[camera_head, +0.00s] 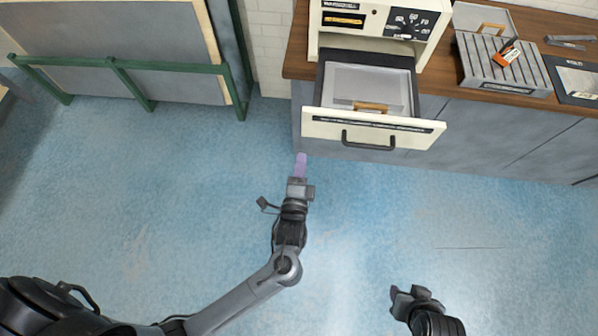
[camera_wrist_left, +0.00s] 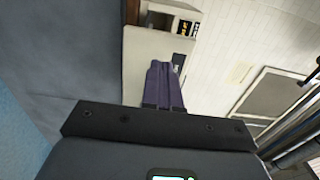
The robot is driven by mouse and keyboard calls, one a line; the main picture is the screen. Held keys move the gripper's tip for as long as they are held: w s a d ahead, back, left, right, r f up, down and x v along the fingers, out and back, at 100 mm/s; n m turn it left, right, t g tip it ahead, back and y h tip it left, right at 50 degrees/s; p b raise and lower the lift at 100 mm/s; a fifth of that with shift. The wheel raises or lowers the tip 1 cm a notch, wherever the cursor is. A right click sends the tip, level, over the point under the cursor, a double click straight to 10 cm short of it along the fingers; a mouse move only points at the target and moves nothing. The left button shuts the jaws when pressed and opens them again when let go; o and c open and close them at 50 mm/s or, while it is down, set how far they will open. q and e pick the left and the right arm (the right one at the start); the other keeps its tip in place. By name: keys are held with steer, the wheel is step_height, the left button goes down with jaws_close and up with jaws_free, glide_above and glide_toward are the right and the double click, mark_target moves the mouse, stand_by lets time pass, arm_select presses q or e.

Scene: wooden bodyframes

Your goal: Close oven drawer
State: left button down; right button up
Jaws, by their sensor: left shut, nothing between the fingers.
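The oven (camera_head: 375,25) is cream-coloured and set in a wooden counter. Its drawer (camera_head: 374,128) is pulled out, with a cream front, a black bar handle (camera_head: 368,140) and a grey tray inside. My left gripper (camera_head: 301,160), with purple fingers, is shut and empty, just in front of the drawer's left corner and apart from the handle. In the left wrist view the purple fingers (camera_wrist_left: 163,85) point toward a cream panel (camera_wrist_left: 150,55). My right gripper (camera_head: 405,292) is low in the head view, away from the drawer; its fingers cannot be made out.
A ribbed grey box (camera_head: 505,72) with an orange-and-black item on it stands on the counter to the right. Grey cabinets (camera_head: 500,140) run below the counter. A green-framed rack (camera_head: 135,70) stands at left. The blue floor (camera_head: 480,230) is clear.

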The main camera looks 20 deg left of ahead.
mark_target(306, 126)
arm_select(q)
steer(key=b+x, duration=0.1)
steer(key=x, duration=0.7)
steer(key=shift+w+a+b, duration=0.2)
steer(key=shift+w+b, duration=0.1)
steer(key=shift+w, duration=0.25)
